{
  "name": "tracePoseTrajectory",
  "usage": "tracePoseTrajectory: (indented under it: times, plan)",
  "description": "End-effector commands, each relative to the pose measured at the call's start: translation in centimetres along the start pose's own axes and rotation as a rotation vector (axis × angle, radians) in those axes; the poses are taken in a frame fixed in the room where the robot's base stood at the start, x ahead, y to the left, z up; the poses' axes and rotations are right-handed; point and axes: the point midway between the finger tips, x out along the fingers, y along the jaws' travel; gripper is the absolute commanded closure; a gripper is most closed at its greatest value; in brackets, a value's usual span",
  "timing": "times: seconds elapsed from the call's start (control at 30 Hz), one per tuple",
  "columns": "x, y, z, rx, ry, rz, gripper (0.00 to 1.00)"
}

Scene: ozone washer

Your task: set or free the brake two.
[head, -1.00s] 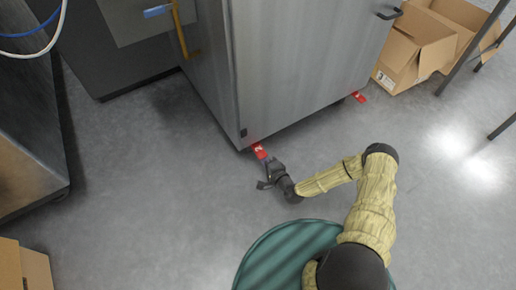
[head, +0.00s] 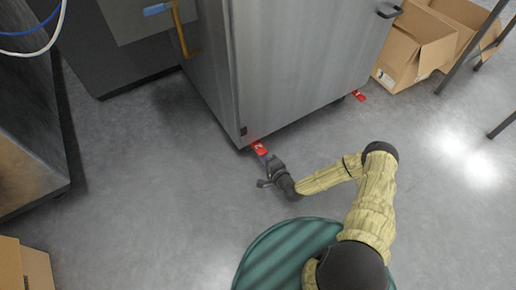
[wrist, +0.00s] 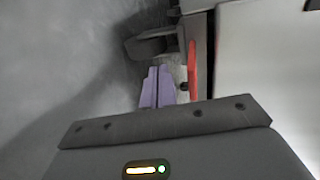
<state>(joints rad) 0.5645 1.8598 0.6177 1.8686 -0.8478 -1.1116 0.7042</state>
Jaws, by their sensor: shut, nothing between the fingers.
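A red brake pedal (head: 259,147) with a white mark, too small to read surely, sticks out under the near bottom corner of the grey steel cabinet (head: 290,70). A second red pedal (head: 359,96) shows at the cabinet's right corner. My gripper (head: 265,158) is low over the floor, its tips close to the near pedal. In the wrist view the purple fingers of my gripper (wrist: 157,87) are together and empty. The red edge of the near pedal (wrist: 193,70) lies just right of them, and a dark caster part (wrist: 152,46) is beyond. Contact cannot be told.
Open cardboard boxes (head: 410,50) stand right of the cabinet, beside dark table legs (head: 464,48). A dark steel unit (head: 28,140) is at the left, with a cardboard box (head: 25,266) at the lower left. The floor (head: 160,185) between is clear.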

Motion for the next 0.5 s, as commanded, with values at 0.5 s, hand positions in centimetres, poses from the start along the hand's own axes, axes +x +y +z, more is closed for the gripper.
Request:
tracePoseTrajectory:
  times: [0.5]
  plan:
    - [-2.6, 0.2, 0.0, 0.002, 0.001, 0.002, 1.00]
